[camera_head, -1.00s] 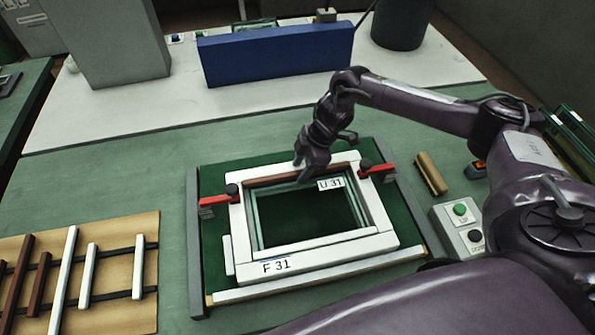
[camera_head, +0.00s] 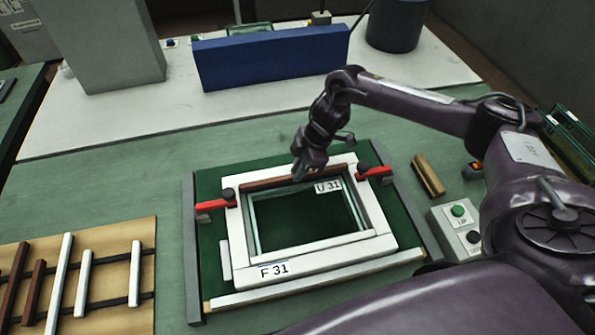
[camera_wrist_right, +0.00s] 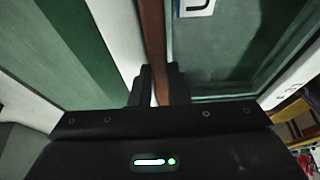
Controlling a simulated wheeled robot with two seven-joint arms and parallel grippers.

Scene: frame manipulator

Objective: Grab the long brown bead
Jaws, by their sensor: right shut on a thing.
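A long brown bead (camera_head: 268,183) lies along the far side of the white frame (camera_head: 318,263). In the right wrist view the bead (camera_wrist_right: 153,35) runs up the picture between the fingers, beside the white frame edge. My right gripper (camera_head: 298,176) is over the far side of the frame. In the right wrist view its two dark fingers (camera_wrist_right: 158,88) are shut on the bead. I cannot tell whether the bead is clear of the frame. My left gripper is not in view.
Red clamps (camera_head: 215,204) (camera_head: 376,172) flank the frame. A rack (camera_head: 110,310) with brown and white beads is at the left. A brown block (camera_head: 428,175) and a button box (camera_head: 459,228) are at the right. A blue box (camera_head: 272,56) stands behind.

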